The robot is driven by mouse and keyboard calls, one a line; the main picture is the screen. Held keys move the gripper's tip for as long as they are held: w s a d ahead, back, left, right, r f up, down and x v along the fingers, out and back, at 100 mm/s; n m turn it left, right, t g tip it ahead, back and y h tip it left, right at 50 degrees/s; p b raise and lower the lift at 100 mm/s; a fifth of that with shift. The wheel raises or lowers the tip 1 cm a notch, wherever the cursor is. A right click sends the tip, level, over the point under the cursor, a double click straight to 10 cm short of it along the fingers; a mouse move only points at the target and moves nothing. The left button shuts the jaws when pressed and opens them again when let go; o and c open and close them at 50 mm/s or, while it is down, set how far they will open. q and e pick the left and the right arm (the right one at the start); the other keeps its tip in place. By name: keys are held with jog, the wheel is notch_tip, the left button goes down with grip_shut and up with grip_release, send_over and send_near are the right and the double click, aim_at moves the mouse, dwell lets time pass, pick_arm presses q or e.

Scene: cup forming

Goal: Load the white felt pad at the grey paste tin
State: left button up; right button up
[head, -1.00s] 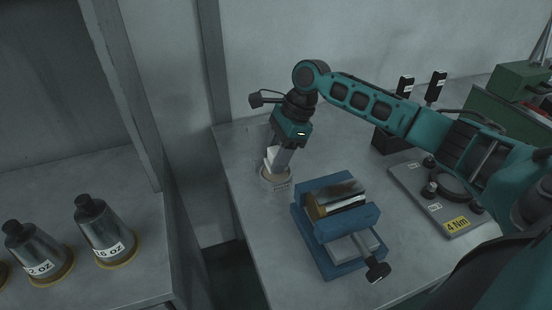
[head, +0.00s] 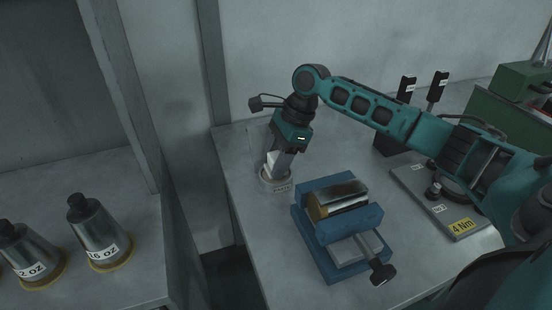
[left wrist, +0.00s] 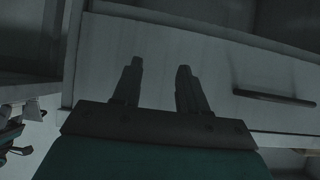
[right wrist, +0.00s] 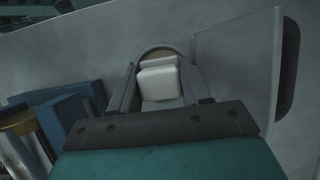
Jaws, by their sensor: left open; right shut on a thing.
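My right gripper (head: 277,165) points down at the paste tin and is shut on the white felt pad (head: 271,159). The pad shows as a pale block between the fingers in the right wrist view (right wrist: 158,80). The round grey paste tin (head: 277,184), with a label on its side, stands on the bench below the gripper. The pad's lower end is at the tin's opening; whether it touches the paste is hidden. My left gripper (left wrist: 158,85) is open and empty in the left wrist view, facing a pale cabinet front.
A blue vise (head: 340,235) holding a metal cylinder stands right of the tin. A gap separates the benches.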

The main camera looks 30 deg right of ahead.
aim_at(276, 155)
pick_arm(q)
jog(key=shift+r, duration=0.2)
pick_arm(e)
jog(key=shift+f, duration=0.5)
dwell(0.7)
jog(key=shift+r+p, duration=0.5)
jog(key=shift+p, duration=0.3)
jog(key=shift+r+p, duration=0.65)
jog(key=shift+p, duration=0.45)
jog(key=shift+r+p, duration=0.35)
jog(key=shift+p, duration=0.2)
jog(key=shift+r, duration=0.1)
jog(key=shift+r+p, duration=0.2)
jog(key=shift+p, duration=0.3)
jog(key=r+p, duration=0.1)
jog(key=p, duration=0.1)
jog(key=shift+r+p, duration=0.3)
jog(key=shift+r, duration=0.05)
jog(key=shift+r+p, duration=0.5)
jog(key=shift+r, duration=0.4)
pick_arm(q)
notch_tip(276, 155, up, 7)
jog(key=a, duration=0.1)
jog(key=shift+s+y, duration=0.3)
jog(key=shift+s, duration=0.15)
